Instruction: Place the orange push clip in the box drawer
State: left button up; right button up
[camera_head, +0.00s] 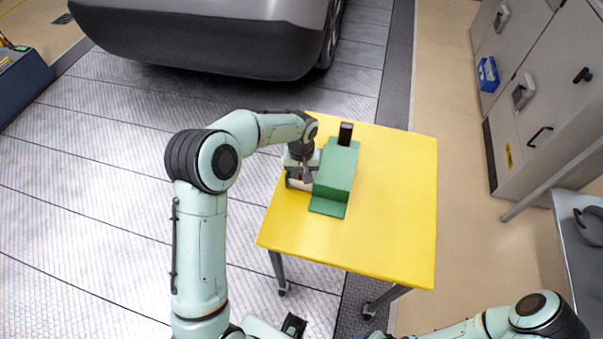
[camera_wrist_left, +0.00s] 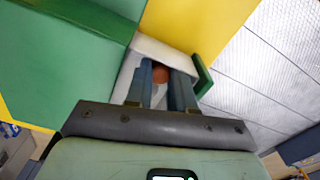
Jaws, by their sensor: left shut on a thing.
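A green box (camera_head: 337,168) stands on the yellow table, and its green side fills the left of the left wrist view (camera_wrist_left: 60,70). A white drawer (camera_wrist_left: 150,47) with a green front (camera_wrist_left: 203,76) is pulled out of the box's side. In the head view the drawer (camera_head: 298,184) is mostly hidden by my left gripper (camera_head: 305,178). In the wrist view, my left gripper's fingers (camera_wrist_left: 168,78) reach down into the drawer opening. They are shut on the orange push clip (camera_wrist_left: 174,80), which shows only partly between them. I cannot tell whether the clip touches the drawer floor. My right gripper is out of view.
The yellow table (camera_head: 390,200) is clear to the right of the box and in front of it. A black upright piece (camera_head: 345,133) stands at the box's far end. A car (camera_head: 205,35) is behind, grey cabinets (camera_head: 545,85) at the right.

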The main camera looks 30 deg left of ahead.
pick_arm(q)
jog(key=shift+f, duration=0.15)
jog(key=o, duration=0.8)
notch_tip(320, 180, up, 12)
jog(key=shift+r+p, duration=0.25)
jog(key=shift+p, duration=0.2)
